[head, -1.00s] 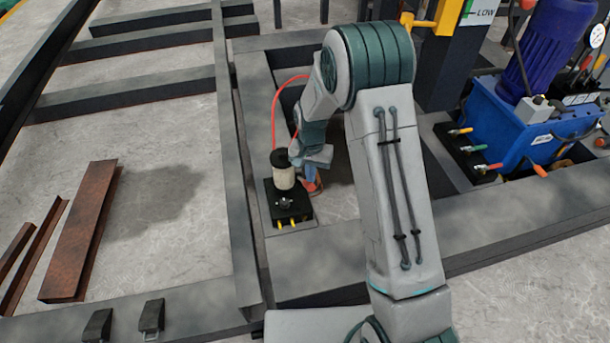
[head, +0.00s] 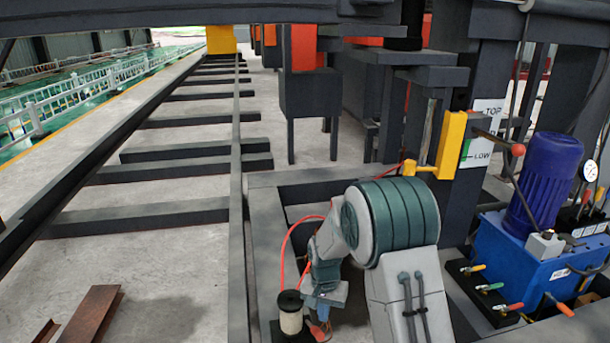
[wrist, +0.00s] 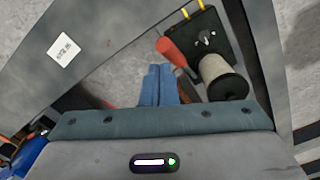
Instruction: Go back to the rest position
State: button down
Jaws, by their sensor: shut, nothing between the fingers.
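My arm stands in the lower middle of the head view, bent at its elbow. My gripper (wrist: 158,84) shows in the wrist view with its two blue fingers together and nothing between them. In the head view the gripper is low, beside a white cylinder with a black cap, and is mostly hidden. In the wrist view this white cylinder (wrist: 222,75) sits on a black block (wrist: 208,38) to the right of the fingers. A red handle (wrist: 172,50) lies just beyond the fingertips; I cannot tell whether they touch.
A blue hydraulic unit (head: 525,270) with a blue motor (head: 543,180) and levers stands at the right. A yellow bracket (head: 450,145) is on the dark post behind my arm. Dark steel beams (head: 150,215) frame the left. A red hose (head: 284,245) curves beside my arm.

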jog(key=s+d+r+t+p, duration=0.1)
jog(key=s+d+r+p, duration=0.1)
jog(key=r, duration=0.5)
jog(key=s+d+r+p, duration=0.1)
jog(key=s+r+p, duration=0.1)
jog(key=r, duration=0.5)
jog(key=s+d+r+n+p, duration=0.1)
jog(key=s+d+r+p, duration=0.1)
jog(key=s+r, duration=0.5)
jog(key=s+d+r+n+t+p, duration=0.1)
jog(key=s+d+r+p, duration=0.1)
jog(key=s+r+p, duration=0.3)
jog(key=s+d+r+n+t+p, duration=0.1)
jog(key=s+d+r+p, duration=0.2)
jog(key=s+r, duration=0.5)
jog(key=p+v, duration=0.1)
jog(key=v, duration=0.2)
jog(key=shift+a, duration=0.1)
